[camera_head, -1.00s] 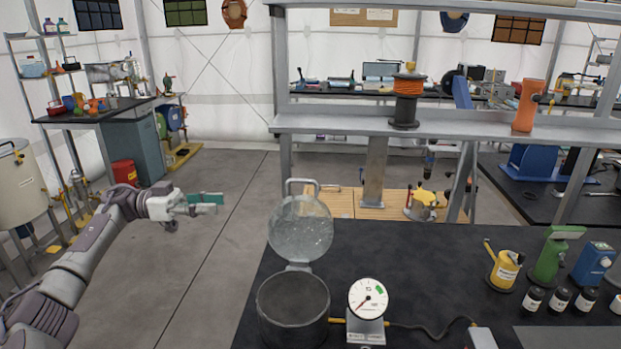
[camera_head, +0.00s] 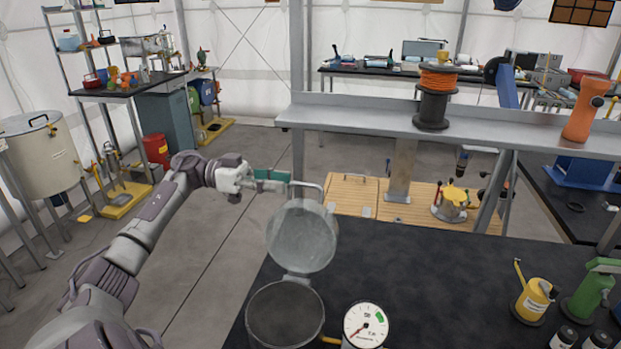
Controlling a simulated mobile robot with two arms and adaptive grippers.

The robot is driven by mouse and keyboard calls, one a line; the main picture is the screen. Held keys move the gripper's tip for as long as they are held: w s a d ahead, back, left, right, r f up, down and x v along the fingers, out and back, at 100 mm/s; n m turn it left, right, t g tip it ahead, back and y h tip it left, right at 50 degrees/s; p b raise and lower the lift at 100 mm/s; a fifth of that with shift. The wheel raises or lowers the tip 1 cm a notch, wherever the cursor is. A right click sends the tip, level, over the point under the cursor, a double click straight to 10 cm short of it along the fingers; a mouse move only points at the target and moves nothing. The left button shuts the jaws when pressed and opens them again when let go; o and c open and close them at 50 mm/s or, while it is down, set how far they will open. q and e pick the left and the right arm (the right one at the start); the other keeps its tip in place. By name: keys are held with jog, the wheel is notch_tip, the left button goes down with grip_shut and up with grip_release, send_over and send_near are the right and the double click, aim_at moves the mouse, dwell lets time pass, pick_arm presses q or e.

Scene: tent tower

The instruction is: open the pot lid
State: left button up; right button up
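The pot (camera_head: 286,318) is a dark open cylinder at the front left of the black table. Its round glassy lid (camera_head: 301,238) stands raised and upright at the pot's back, joined by a hinge (camera_head: 297,279), so the pot's mouth is uncovered. A metal handle (camera_head: 308,189) sits at the lid's top. My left gripper (camera_head: 272,177), with teal finger pads, is at the handle's left end in the picture. I cannot tell whether it touches the handle, or how far its fingers are apart. My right gripper is not in view.
A white dial gauge (camera_head: 366,325) stands right of the pot. A yellow oil can (camera_head: 535,298) and a green tool (camera_head: 592,287) are at the table's right. A grey shelf (camera_head: 370,118) with an orange spool (camera_head: 437,80) crosses behind. The table's middle is clear.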

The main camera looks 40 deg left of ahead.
aim_at(297, 184)
pick_arm(q)
jog(key=p+x, duration=0.1)
jog(key=x, duration=0.6)
jog(key=shift+w+p, duration=0.1)
jog(key=shift+p, duration=0.3)
jog(key=shift+w+d+f, duration=0.1)
jog(key=shift+w+d, duration=0.05)
grip_shut()
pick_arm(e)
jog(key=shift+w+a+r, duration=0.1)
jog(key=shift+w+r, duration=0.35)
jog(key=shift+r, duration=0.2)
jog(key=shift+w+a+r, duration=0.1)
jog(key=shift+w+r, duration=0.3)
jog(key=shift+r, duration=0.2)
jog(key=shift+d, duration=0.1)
